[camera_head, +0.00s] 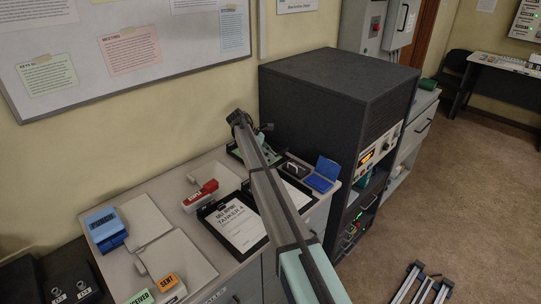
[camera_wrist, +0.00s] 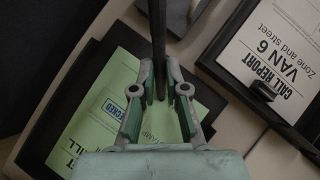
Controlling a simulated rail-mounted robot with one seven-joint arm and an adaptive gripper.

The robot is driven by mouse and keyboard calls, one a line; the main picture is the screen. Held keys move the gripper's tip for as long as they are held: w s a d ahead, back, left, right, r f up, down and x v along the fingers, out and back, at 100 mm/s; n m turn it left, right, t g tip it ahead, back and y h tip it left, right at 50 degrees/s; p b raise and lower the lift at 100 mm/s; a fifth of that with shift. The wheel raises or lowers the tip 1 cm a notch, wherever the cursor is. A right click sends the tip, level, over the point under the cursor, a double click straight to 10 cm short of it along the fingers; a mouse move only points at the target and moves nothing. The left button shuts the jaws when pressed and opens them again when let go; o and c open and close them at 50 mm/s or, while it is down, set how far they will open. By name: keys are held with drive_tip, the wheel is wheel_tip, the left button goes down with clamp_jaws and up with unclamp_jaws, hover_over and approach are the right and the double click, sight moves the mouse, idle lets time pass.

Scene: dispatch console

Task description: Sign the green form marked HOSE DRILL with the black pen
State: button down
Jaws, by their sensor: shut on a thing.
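The green form (camera_wrist: 95,105) lies on a black clipboard (camera_wrist: 35,155) in the wrist view. The ends of its title lines show, the lower one ending in "ILL", with a blue-edged stamp mark (camera_wrist: 112,113) beside them. My gripper (camera_wrist: 160,88) is over the form, shut on a dark rod, the black pen (camera_wrist: 157,35). The fingers and palm hide part of the form, and the pen's tip is hard to make out. In the head view my gripper (camera_head: 258,136) is at the back of the counter by the dark cabinet; my arm hides most of the form.
A clipboard with a white VAN 6 call report (camera_wrist: 270,50) lies right of the green form. The TANKER 4 clipboard (camera_head: 236,224), a red stamp (camera_head: 201,194), a blue stamp (camera_head: 106,231) and an open blue pad (camera_head: 324,173) are on the counter. The dark cabinet (camera_head: 335,85) stands close by.

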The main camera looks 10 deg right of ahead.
drive_tip(key=shift+w, duration=0.15)
drive_tip(key=shift+w+d, duration=0.25)
drive_tip(key=shift+d, duration=0.05)
drive_tip(key=shift+w+d+p, duration=0.1)
drive_tip(key=shift+w+p, duration=0.1)
drive_tip(key=shift+p, duration=0.15)
drive_tip(key=shift+w+d, duration=0.25)
drive_tip(key=shift+w, duration=0.1)
drive_tip(key=shift+d, duration=0.15)
drive_tip(key=shift+w+d+p, duration=0.1)
drive_tip(key=shift+d+p, duration=0.3)
drive_tip(key=shift+d, duration=0.15)
drive_tip(key=shift+w+d, duration=0.1)
drive_tip(key=shift+d, duration=0.2)
